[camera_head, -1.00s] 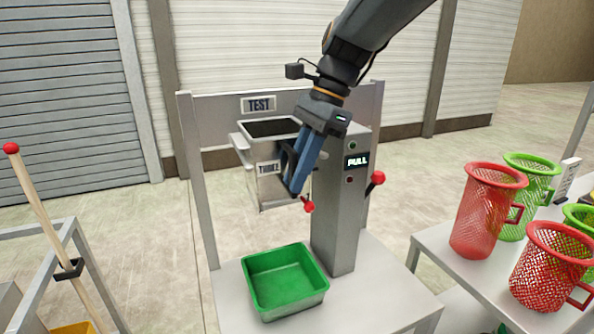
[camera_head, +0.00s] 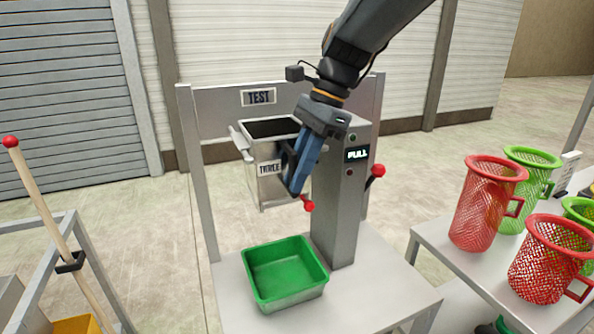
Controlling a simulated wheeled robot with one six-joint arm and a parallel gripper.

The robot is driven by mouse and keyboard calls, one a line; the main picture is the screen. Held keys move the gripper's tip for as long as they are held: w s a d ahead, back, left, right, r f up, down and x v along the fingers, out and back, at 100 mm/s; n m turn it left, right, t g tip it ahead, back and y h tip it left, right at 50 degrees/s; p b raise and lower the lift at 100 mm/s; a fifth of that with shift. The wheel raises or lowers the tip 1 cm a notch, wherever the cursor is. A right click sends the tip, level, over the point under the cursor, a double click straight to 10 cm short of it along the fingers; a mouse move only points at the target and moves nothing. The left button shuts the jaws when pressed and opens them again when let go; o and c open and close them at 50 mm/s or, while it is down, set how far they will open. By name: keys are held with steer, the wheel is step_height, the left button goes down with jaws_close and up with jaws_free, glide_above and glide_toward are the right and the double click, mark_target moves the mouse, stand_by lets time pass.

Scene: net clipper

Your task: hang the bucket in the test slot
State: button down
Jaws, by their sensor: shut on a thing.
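My gripper (camera_head: 297,176) comes down from the upper right in front of the bucket's right side. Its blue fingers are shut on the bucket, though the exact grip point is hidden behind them. A red knob (camera_head: 307,205) shows just below the fingertips. I cannot tell whether the bucket rests in the slot, as its back edge and supports are hidden.
A grey post (camera_head: 340,215) with a PULL display and a red-knobbed lever (camera_head: 376,172) stands right of the bucket. A green tray (camera_head: 285,273) sits on the stand's table below. Red and green mesh baskets (camera_head: 482,205) stand on a right table. A red-tipped stick (camera_head: 45,210) leans at left.

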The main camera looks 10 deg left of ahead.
steer(key=c, duration=1.6)
jaws_free()
steer(key=shift+o, duration=0.2)
